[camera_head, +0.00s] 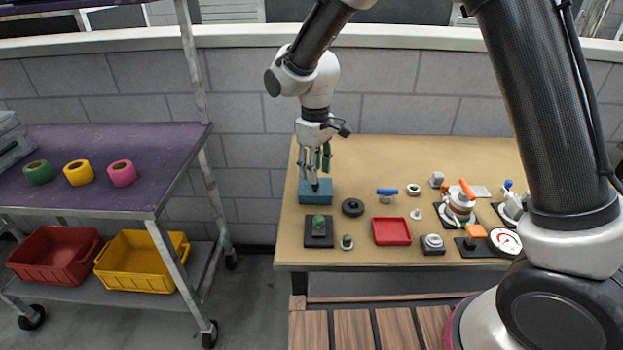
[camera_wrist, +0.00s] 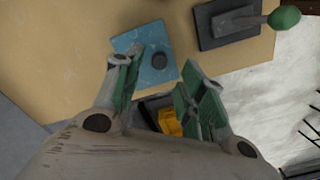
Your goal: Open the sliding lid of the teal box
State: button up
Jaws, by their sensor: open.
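The teal box (camera_head: 316,197) sits at the left side of the table, and its flat top shows in the wrist view (camera_wrist: 141,47). A dark round knob (camera_wrist: 160,62) stands on its lid. The lid seems to cover the box; I see no opening. My gripper (camera_head: 316,181) points down over the box. In the wrist view my gripper (camera_wrist: 158,72) is open, with green-padded fingers on either side of the knob's position. Nothing is held. I cannot tell whether the fingertips touch the box; the fingers partly hide its near edge.
A black block with a green knob (camera_head: 319,226) stands just in front of the box. A black ring (camera_head: 352,207) lies to its right, and a red tray (camera_head: 391,231) farther right. A cart (camera_head: 90,140) stands left, across a gap. The table behind the box looks clear.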

jog(key=shift+d+f, duration=0.1)
jog(key=shift+f, duration=1.9)
grip_shut()
